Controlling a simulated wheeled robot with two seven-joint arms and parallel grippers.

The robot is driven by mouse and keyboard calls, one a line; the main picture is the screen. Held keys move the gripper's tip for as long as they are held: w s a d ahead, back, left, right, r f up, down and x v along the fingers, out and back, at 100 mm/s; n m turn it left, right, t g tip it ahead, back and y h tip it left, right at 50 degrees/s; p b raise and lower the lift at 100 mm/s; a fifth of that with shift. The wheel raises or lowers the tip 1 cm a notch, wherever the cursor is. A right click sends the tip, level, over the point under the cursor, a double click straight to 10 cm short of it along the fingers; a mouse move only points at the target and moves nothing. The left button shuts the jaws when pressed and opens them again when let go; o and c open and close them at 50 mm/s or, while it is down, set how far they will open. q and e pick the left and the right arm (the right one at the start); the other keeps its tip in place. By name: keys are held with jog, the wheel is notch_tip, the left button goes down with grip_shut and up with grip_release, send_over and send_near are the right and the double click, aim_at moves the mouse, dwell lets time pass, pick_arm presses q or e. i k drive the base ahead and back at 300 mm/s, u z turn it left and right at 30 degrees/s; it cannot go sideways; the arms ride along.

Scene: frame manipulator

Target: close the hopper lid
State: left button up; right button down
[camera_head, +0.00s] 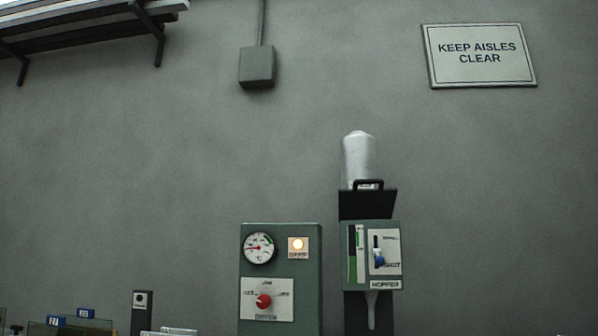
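The hopper (371,284) is a green box with a funnel-shaped spout below, right of centre in the head view. Its black lid (367,206) shows as a dark panel above the box's top edge, with a black handle (368,183) on its upper edge. The lid looks raised. The hopper's opening is hidden from this low angle. Neither of my grippers is in view.
A pale cylinder (359,157) stands behind the lid. A green panel (310,280) with gauge, lit lamp and red knob stands left of the hopper. Blue-labelled bins (86,314) are at lower left. Wall space right of the hopper looks clear.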

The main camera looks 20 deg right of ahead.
aim_at(354, 204)
jog(key=u, duration=0.7)
jog(key=i, duration=1.5)
jog(key=z, duration=0.75)
